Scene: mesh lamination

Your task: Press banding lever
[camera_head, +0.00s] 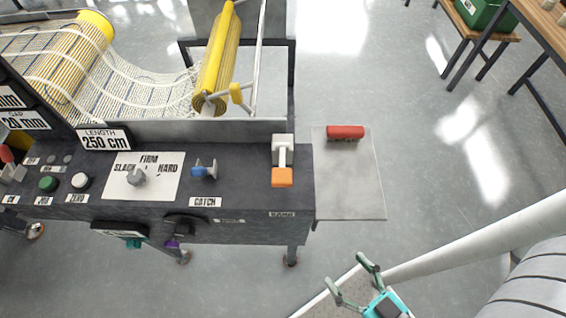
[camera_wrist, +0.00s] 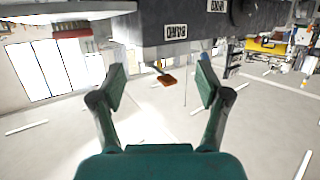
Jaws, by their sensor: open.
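The banding lever (camera_head: 282,177) has an orange grip on a light arm that comes from a white block at the right end of the dark machine panel. A small label sits on the panel's front edge below it. My gripper (camera_head: 346,273) is open and empty. It is in front of and to the right of the lever in the head view, apart from it. Its two fingers (camera_wrist: 161,82) spread wide in the wrist view.
A grey side plate (camera_head: 350,190) with a red object (camera_head: 346,132) adjoins the panel's right end. A blue catch knob (camera_head: 204,170) and a grey dial (camera_head: 137,177) lie left of the lever. The yellow mesh roller (camera_head: 215,62) is behind. Floor at right is open.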

